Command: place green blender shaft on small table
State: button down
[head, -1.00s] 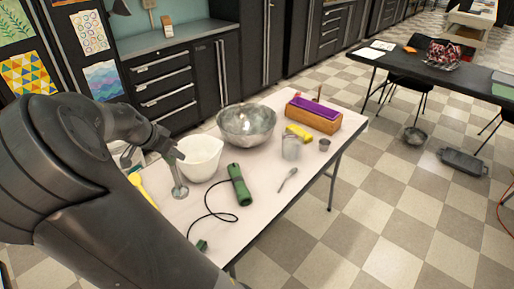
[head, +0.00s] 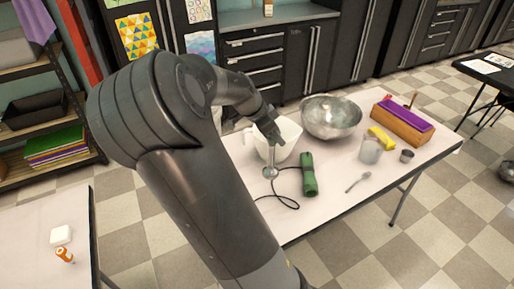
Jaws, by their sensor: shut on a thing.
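My gripper (head: 269,138) is shut on the blender shaft (head: 270,171), a grey metal rod with a flared bell end that hangs upright, bell down. My arm hides its upper part, and no green shows on it. The shaft is over the long white table (head: 350,208), in front of a white bowl (head: 285,146); I cannot tell whether the bell touches the tabletop. The green blender body (head: 309,176) lies on that table with its black cord. Another white table (head: 45,265) is at the lower left, partly cut off.
A metal bowl (head: 331,117), a clear cup (head: 371,151), a yellow item (head: 382,138) and a wooden box (head: 402,124) stand on the long table. A white block (head: 61,235) and an orange bottle (head: 65,255) stand on the left table, with bare surface around them.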

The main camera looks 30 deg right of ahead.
jog(key=w+a+f, duration=0.5)
jog(key=w+f, duration=0.1)
jog(key=f, duration=0.3)
jog(key=shift+a, duration=0.25)
jog(key=c, duration=0.7)
grip_release()
